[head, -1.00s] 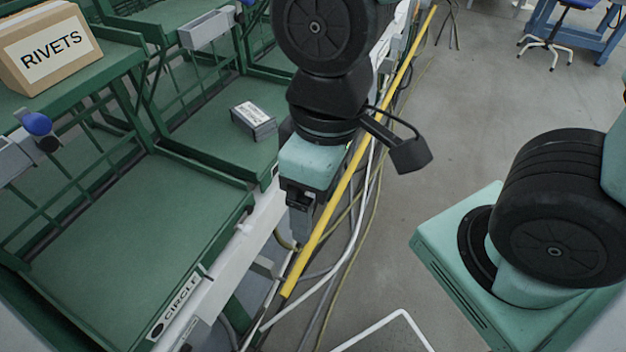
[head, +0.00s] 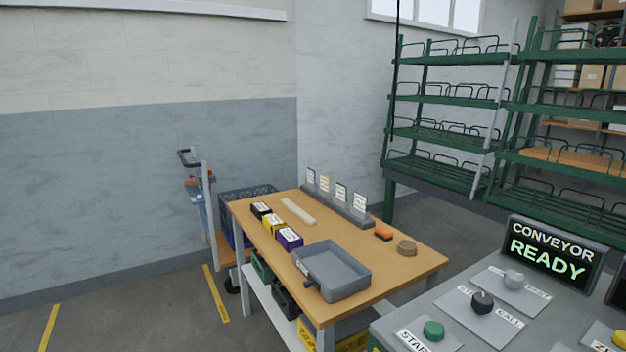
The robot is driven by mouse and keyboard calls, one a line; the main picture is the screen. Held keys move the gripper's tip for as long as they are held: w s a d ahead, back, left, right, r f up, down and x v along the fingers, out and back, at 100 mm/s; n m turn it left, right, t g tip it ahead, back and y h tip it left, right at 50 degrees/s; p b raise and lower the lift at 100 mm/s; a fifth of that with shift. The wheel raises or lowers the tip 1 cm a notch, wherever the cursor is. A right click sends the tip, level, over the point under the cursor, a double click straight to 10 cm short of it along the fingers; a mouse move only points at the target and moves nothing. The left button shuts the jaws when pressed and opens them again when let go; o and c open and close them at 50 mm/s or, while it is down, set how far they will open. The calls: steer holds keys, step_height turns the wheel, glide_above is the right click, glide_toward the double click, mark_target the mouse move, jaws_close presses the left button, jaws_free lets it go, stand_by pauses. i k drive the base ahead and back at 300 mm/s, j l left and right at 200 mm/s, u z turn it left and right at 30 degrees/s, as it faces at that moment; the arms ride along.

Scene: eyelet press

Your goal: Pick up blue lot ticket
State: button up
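Several small tickets stand upright in a row in a grey rack (head: 336,206) along the back of a wooden table (head: 408,262). The leftmost looks like the blue lot ticket (head: 310,175), with a blue edge on white; it is small and its print cannot be read. Next to it are a yellow-marked ticket (head: 324,183), a green-marked ticket (head: 341,192) and another pale ticket (head: 360,202). My gripper is not in view now.
A grey tray (head: 331,268), several small labelled boxes (head: 273,223), a pale strip (head: 298,211), an orange item (head: 383,233) and a tape roll (head: 407,247) lie on the table. A console (head: 540,330) reading "CONVEYOR READY" stands front right. A trolley (head: 207,210) stands left.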

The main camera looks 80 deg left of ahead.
mark_target(311, 174)
steer(key=u, duration=2.55)
steer(key=i+j+u, duration=0.45)
steer(key=i+u, duration=0.15)
steer(key=i, duration=0.2)
steer(key=i+u, duration=0.35)
steer(key=i+j+z, duration=0.1)
steer(key=i, duration=0.35)
steer(key=i+j, duration=0.1)
steer(key=i, duration=0.4)
steer(key=i+j+z, duration=0.15)
steer(key=i, duration=0.3)
steer(key=i+j+z, duration=0.1)
steer(key=i, duration=0.4)
steer(key=i+j+z, duration=0.25)
steer(key=i+z, duration=0.15)
steer(key=i+j+z, duration=0.85)
steer(key=i+l, duration=0.35)
